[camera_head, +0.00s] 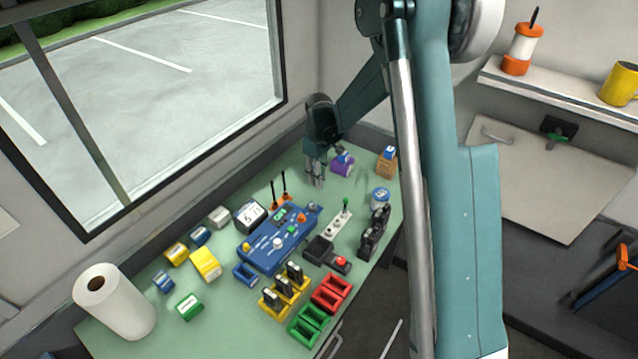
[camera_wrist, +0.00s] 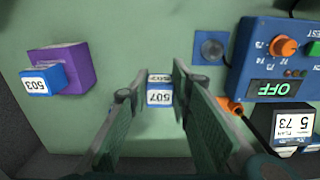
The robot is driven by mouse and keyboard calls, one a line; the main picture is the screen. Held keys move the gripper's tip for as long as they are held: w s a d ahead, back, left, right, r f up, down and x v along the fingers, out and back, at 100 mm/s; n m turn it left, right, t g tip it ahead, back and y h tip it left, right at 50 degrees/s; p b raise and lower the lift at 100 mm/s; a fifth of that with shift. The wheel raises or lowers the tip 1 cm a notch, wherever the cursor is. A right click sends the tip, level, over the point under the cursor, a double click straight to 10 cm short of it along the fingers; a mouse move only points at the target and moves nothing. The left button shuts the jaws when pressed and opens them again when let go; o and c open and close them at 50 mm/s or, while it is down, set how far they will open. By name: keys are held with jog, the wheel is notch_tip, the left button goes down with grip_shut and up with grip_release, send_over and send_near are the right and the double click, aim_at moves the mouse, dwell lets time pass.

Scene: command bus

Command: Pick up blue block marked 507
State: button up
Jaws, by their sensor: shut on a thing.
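The blue block marked 507 (camera_wrist: 159,98) sits between the fingertips of my gripper (camera_wrist: 158,92) in the wrist view. A label with the number shows on its front and another on its top. My gripper is shut on it. In the head view my gripper (camera_head: 315,178) points down over the far part of the green table, and the block is hidden or too small to tell there. I cannot tell whether the block touches the table.
A purple block (camera_wrist: 75,65) with a blue block marked 503 (camera_wrist: 42,83) stands left in the wrist view. A blue control panel (camera_wrist: 262,62) and a device with a 5 73 label (camera_wrist: 292,124) are at the right. A paper roll (camera_head: 115,300) stands at the table's near left.

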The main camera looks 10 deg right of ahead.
jog(key=shift+r, duration=2.55)
